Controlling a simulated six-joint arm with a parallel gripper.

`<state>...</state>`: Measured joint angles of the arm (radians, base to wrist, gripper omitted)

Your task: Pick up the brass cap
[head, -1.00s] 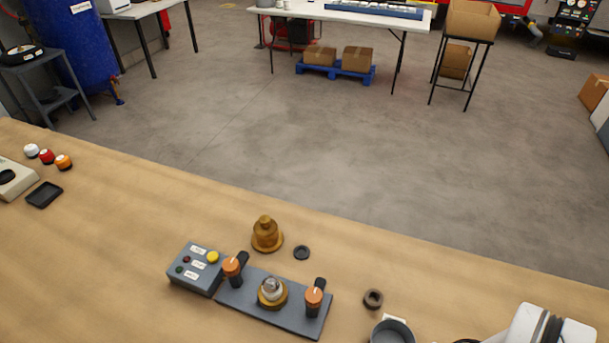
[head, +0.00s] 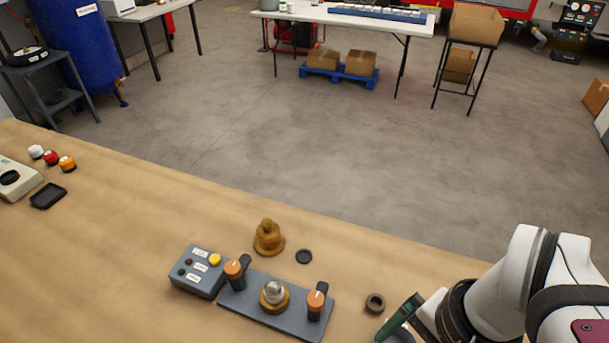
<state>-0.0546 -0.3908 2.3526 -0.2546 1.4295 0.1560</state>
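The brass cap (head: 268,238) is a stepped, bell-like golden piece. It stands upright on the wooden bench, behind a grey fixture plate (head: 254,307). On that plate a silver dome sits in a brass ring (head: 274,296), between two orange-topped clamps (head: 235,271) and (head: 317,301). My gripper (head: 399,318) shows at the lower right as a dark green finger part, well to the right of the cap and apart from it. The rest of the gripper is hidden or out of frame, so its opening cannot be seen.
A grey button box (head: 198,272) adjoins the plate on the left. A black disc (head: 304,257) lies right of the cap, and a dark ring (head: 375,303) lies near my gripper. Small knobs (head: 51,158) and a black tray (head: 48,195) are far left.

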